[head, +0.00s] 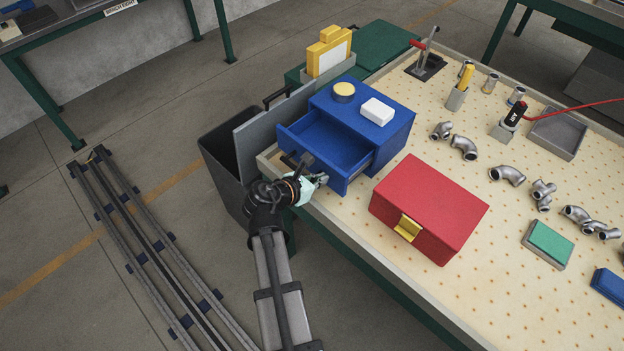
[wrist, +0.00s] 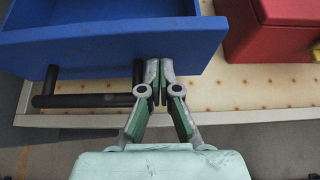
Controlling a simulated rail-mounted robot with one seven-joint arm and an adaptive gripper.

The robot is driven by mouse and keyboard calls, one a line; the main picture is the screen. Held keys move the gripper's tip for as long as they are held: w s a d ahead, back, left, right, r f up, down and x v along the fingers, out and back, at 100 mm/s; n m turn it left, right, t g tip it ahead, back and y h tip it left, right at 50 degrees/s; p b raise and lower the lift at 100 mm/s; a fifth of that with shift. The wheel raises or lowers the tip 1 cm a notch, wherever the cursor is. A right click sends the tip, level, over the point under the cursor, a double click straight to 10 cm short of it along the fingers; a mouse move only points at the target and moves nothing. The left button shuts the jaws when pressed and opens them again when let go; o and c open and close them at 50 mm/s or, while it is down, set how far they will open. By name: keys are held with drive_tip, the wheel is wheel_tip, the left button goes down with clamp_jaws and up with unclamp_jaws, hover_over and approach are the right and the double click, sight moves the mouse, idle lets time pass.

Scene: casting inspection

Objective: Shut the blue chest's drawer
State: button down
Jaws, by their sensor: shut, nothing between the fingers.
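The blue chest (head: 392,133) stands at the near left corner of the perforated table. Its drawer (head: 318,153) is pulled well out toward me and looks empty. In the wrist view the drawer front (wrist: 110,48) spans the upper left, with a black bar handle (wrist: 85,100) across its lower part. My gripper (head: 324,179) is at the drawer front, near the right end of the handle. In the wrist view my gripper (wrist: 158,85) is shut and empty, its fingertips at or very close to the drawer front; contact is unclear.
A red chest (head: 430,210) with a yellow handle stands right of the drawer. A yellow round tin (head: 343,92) and a white block (head: 377,111) sit on the blue chest. A grey panel (head: 265,130) and dark bin (head: 222,150) stand left. Pipe fittings (head: 507,175) lie right.

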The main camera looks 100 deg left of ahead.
drive_tip(key=shift+w+a+f, duration=0.1)
drive_tip(key=shift+a+f, duration=0.05)
drive_tip(key=shift+a, duration=0.05)
